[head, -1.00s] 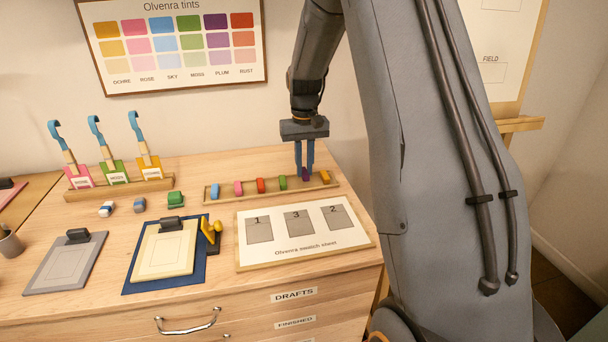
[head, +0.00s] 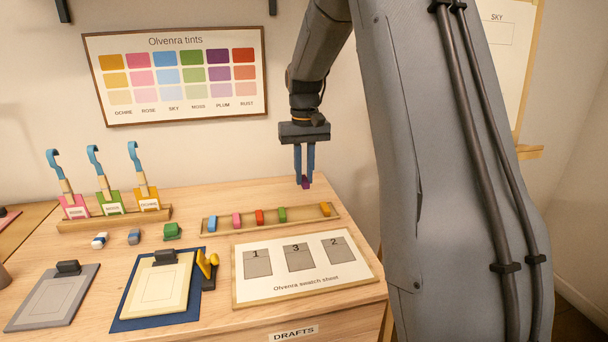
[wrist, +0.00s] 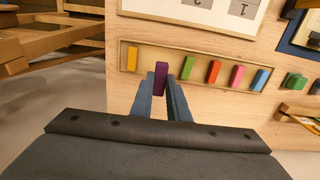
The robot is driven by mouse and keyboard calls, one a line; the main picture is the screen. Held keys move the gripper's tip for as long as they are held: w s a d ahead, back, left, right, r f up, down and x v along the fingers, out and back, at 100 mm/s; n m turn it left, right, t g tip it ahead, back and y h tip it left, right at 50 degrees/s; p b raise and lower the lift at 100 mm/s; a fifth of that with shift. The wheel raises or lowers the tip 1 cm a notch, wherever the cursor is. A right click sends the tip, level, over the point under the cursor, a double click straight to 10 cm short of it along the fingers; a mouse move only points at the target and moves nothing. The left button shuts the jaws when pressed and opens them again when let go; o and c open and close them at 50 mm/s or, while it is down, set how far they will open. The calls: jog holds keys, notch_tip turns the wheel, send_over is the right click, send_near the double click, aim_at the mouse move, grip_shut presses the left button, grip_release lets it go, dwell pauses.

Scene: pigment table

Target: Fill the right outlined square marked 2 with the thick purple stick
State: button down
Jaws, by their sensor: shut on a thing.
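The thick purple stick (head: 306,184) is held between the fingertips of my gripper (head: 304,176), above the back of the stick tray. In the wrist view the purple stick (wrist: 161,76) stands between the two blue fingers (wrist: 163,92). The swatch sheet (head: 345,278) lies flat in front of the tray with three grey outlined squares. The square marked 2 (head: 338,251) is the rightmost and looks plain grey. My gripper is behind and above the sheet, apart from it.
The stick tray (head: 292,222) holds blue, pink, red, green and yellow sticks. A yellow stamp-like tool (head: 206,264) and a blue board (head: 124,313) lie left of the sheet. A green block (head: 172,232) and brush rack (head: 112,222) stand further left.

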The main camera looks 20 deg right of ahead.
jog(key=s+d+f+p, duration=0.1)
jog(key=s+d+p, duration=0.2)
jog(key=s+p, duration=0.45)
jog(key=p, duration=0.4)
send_over(350, 252)
notch_tip(350, 252, down, 2)
jog(key=shift+f+b, duration=2)
jog(key=shift+f, duration=0.45)
jog(key=shift+f+b, duration=0.35)
jog(key=shift+f, duration=0.55)
jog(key=shift+w+a+r, duration=0.1)
jog(key=shift+a, duration=0.5)
jog(key=shift+w+a+r, duration=0.1)
jog(key=shift+a, duration=0.65)
jog(key=shift+a+f, duration=0.1)
jog(key=shift+a, duration=0.05)
